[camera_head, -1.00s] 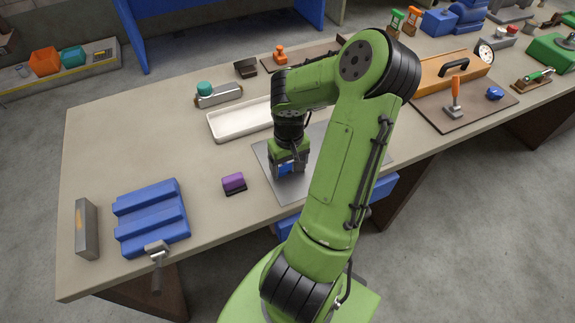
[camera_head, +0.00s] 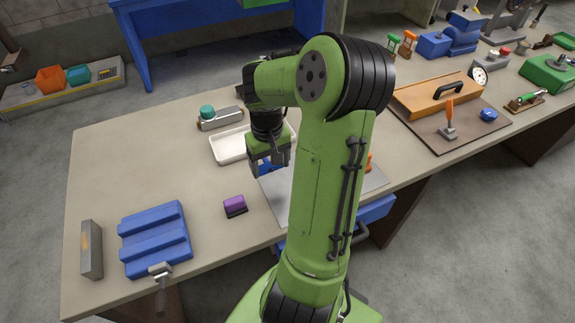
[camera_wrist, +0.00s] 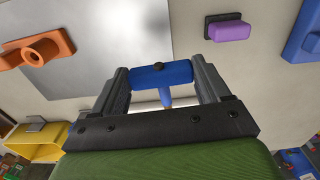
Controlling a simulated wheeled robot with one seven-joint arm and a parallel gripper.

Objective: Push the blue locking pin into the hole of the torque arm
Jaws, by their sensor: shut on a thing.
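The blue locking pin (camera_wrist: 150,76) is between the two fingers of my gripper (camera_wrist: 160,78), which is shut on it. Its thick blue body lies across the fingers, with a small dark knob on it and a thinner part below. It also shows as a bit of blue (camera_head: 266,165) under my gripper in the head view. An orange part with a round boss and hole (camera_wrist: 38,52), seemingly the torque arm, is at the left of the wrist view, apart from the pin. In the head view only an orange sliver (camera_head: 369,163) shows beside my arm, which hides the rest.
A grey metal plate (camera_head: 283,203) lies on the bench below my gripper. A white tray (camera_head: 228,150) is behind it. A purple-topped block (camera_head: 235,205) and a blue stepped block (camera_head: 155,240) stand to the left. The bench between them is clear.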

